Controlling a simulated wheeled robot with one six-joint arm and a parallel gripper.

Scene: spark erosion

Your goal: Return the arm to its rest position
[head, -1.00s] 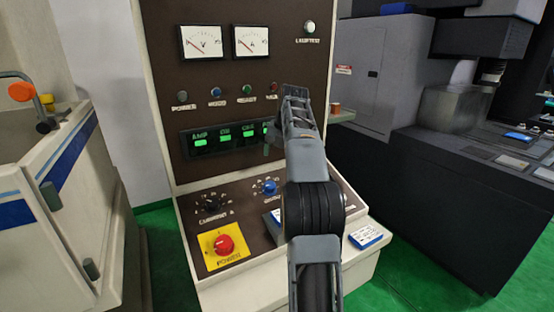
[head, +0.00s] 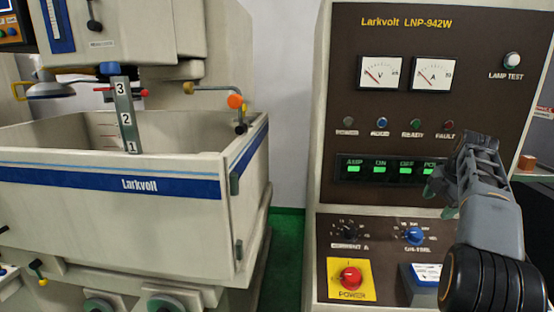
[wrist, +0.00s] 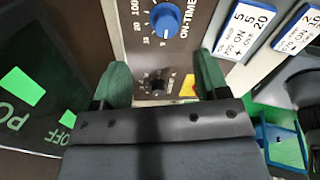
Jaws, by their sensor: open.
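My arm rises at the right of the head view, in front of the brown control panel (head: 375,135) of the Larkvolt LNP-942W cabinet. My gripper (head: 434,188) is at its upper end, near the right part of the green-lit display row, and partly hidden by my wrist. In the wrist view my gripper (wrist: 162,76) shows two green fingertips spread apart with nothing between them. Beyond them are the blue ON-TIME knob (wrist: 165,18) and a smaller black knob (wrist: 157,84). I cannot tell how far the fingertips are from the panel.
The red POWER button (head: 350,278) on its yellow plate sits low on the panel. Green floor (head: 288,245) shows in the gap between tank and cabinet.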

